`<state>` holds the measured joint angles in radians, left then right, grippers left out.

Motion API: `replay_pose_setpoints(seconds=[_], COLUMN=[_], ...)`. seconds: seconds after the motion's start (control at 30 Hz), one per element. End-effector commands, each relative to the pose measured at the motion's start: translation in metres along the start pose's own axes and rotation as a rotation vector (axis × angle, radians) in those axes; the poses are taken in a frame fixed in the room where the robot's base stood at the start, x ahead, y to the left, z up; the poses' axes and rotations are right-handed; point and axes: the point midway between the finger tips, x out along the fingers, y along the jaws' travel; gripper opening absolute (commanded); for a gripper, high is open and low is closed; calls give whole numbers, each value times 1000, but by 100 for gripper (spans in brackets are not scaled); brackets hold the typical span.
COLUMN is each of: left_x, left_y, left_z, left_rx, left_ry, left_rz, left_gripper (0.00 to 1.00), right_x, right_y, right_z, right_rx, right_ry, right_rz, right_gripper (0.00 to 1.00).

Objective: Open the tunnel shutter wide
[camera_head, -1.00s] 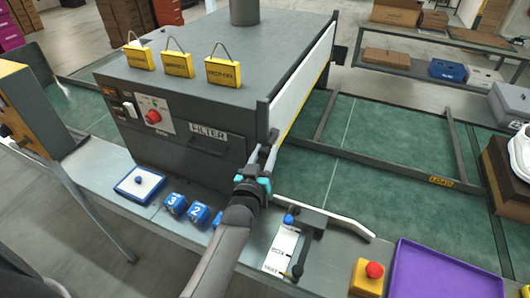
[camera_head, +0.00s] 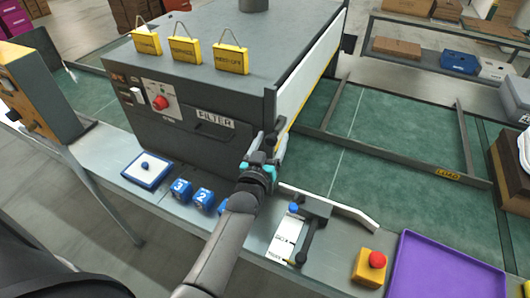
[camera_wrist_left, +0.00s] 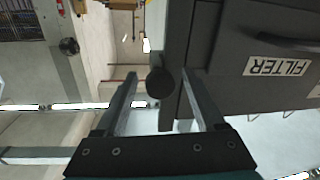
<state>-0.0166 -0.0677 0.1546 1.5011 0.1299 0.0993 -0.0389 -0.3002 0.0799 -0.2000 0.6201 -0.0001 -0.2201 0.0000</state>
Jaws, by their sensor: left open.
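The tunnel shutter (camera_head: 308,72) is a white panel with a yellow lower edge on the right end of the grey tunnel (camera_head: 205,60). It appears lowered nearly to the belt. My left gripper (camera_head: 278,146) is at the tunnel's near right corner, beside the FILTER drawer, and hides the near end of the shutter. In the left wrist view my left gripper (camera_wrist_left: 159,95) is open, with a dark round knob (camera_wrist_left: 160,83) between its fingers. I cannot tell whether they touch the knob. My right gripper is not in view.
Blue numbered cubes (camera_head: 181,188) sit left of my arm. The green belt (camera_head: 390,130) is clear right of the shutter.

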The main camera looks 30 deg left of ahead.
Motion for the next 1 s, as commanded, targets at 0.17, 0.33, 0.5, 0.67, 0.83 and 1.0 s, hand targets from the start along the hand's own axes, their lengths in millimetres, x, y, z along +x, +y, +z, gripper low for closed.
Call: replay_pose_setpoints(seconds=[0.17, 0.33, 0.5, 0.67, 0.83, 1.0], left_x=[-20, -50, -79, -107, -131, -145], left_y=[0, 0, 0, 0, 0, 0], left_z=[1, 1, 1, 1, 1, 0], left_rx=[-1, 0, -1, -1, -1, -1], left_ry=[-3, -3, -4, -3, -2, -1], left_rz=[0, 0, -1, -1, 0, 0], left_gripper=[71, 71, 71, 71, 71, 71], right_x=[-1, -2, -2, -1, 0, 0], right_y=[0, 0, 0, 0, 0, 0], right_z=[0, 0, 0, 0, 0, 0], right_rx=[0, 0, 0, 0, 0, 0], right_ry=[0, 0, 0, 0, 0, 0], right_rz=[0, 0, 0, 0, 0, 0], right_gripper=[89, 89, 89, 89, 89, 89])
